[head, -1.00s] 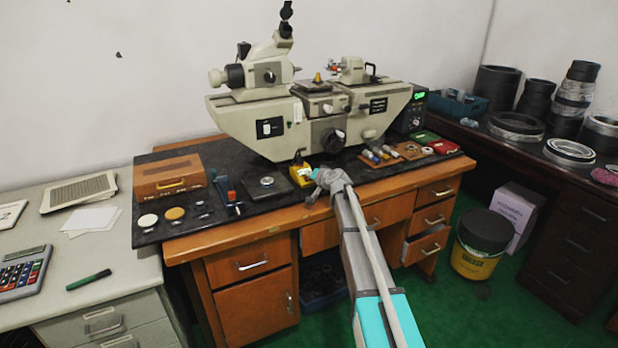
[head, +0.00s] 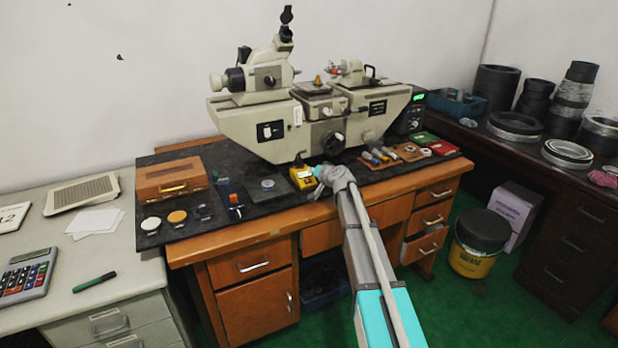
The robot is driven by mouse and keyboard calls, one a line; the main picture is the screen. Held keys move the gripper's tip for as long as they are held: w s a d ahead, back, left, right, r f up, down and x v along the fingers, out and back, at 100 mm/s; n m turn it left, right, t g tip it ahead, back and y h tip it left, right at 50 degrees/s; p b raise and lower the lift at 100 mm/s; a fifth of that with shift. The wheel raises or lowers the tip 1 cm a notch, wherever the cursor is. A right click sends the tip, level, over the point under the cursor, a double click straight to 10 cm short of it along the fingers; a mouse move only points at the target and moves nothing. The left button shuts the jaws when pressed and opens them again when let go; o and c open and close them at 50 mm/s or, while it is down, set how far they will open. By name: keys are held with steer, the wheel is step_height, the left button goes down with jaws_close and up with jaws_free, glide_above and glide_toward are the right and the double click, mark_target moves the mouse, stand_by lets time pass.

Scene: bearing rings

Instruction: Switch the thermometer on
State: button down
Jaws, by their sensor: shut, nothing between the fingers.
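A small yellow device (head: 303,179), which looks like the thermometer, lies near the front edge of the black mat, below the large measuring machine. Its display and switch are too small to read. My gripper (head: 319,178) is just to the right of it, low over the mat's front edge. The jaws are shut and empty. The wrist hides part of the fingers, and I cannot tell whether they touch the yellow device.
The measuring machine (head: 310,115) stands close behind. Small cylinders and a wooden tray (head: 408,152) lie to the right. A wooden box (head: 171,178) sits further left.

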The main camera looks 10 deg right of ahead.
steer(key=shift+s+d+r+p, duration=0.1)
steer(key=shift+s+r+p, duration=0.2)
steer(key=shift+r, duration=0.15)
steer(key=shift+s+d+r+p, duration=0.1)
steer(key=shift+s+r+p, duration=0.05)
steer(key=shift+r+p, duration=0.2)
